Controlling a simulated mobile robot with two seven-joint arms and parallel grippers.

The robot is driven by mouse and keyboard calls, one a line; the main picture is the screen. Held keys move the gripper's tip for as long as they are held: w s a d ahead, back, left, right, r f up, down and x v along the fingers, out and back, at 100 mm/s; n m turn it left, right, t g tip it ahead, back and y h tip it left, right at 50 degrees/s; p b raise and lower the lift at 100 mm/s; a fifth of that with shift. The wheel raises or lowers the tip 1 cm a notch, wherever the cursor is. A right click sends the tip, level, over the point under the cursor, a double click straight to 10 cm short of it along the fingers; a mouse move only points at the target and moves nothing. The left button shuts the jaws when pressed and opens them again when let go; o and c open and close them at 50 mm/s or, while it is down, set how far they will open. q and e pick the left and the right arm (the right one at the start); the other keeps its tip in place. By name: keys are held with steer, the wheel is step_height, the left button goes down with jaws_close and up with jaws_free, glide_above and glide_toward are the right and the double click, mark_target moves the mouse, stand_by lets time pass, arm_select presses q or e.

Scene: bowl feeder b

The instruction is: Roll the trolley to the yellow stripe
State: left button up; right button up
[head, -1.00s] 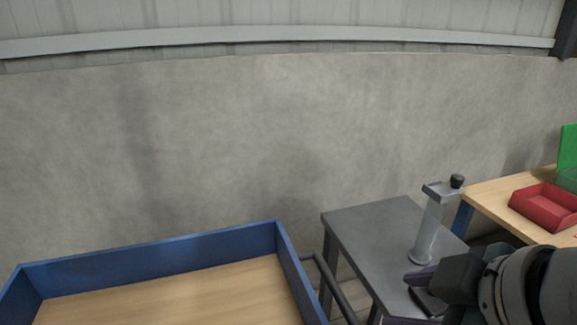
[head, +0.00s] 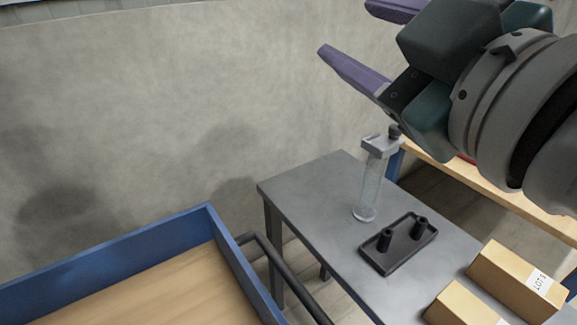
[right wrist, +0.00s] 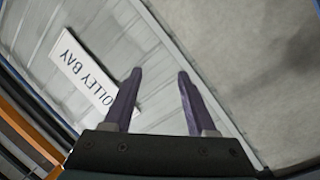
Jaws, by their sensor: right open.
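The trolley (head: 226,247) is at the lower left of the head view, a blue-walled tray with a wooden floor, cut off by the frame. Its dark push handle (head: 285,277) sticks out on its right side. My right gripper (head: 345,30) is raised at the upper right of the head view, open and empty, well above and apart from the handle. Its two purple fingers (right wrist: 157,98) are spread with nothing between them in the right wrist view. A white "TROLLEY BAY" sign (right wrist: 85,70), partly covered, is on the wall there. The yellow stripe and my left gripper are not in view.
A grey table (head: 310,205) stands right of the handle. It bears a clear cylinder with a grey top (head: 369,190), a black tray with two pegs (head: 400,255) and cardboard boxes (head: 515,275). A wooden bench (head: 530,212) is behind. A concrete wall (head: 180,110) closes the back.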

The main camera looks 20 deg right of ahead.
steer(key=s+a+r+n+y+b, duration=0.2)
steer(key=a+n+y+b, duration=0.1)
steer(key=a+n+y, duration=0.7)
steer(key=s+a+f+n+g+y+b, duration=0.2)
steer(key=s+a+f+n+g+y, duration=0.25)
steer(key=n, duration=0.45)
steer(key=n+g+h+b, duration=0.6)
steer(key=n+g+h, duration=0.4)
steer(key=n+h, duration=0.15)
glide_toward(320, 311)
steer(key=shift+m+h, duration=0.35)
steer(key=shift+h, duration=0.05)
steer(key=x, duration=0.2)
steer(key=b+x, duration=0.1)
steer(key=x, duration=0.2)
steer(key=b+x, duration=0.1)
steer(key=x, duration=0.1)
steer(key=shift+w+a+f, duration=0.1)
steer(key=shift+a+f, duration=0.15)
steer(key=shift+a, duration=0.1)
steer(key=shift+w+a+f, duration=0.2)
steer(key=shift+f, duration=0.25)
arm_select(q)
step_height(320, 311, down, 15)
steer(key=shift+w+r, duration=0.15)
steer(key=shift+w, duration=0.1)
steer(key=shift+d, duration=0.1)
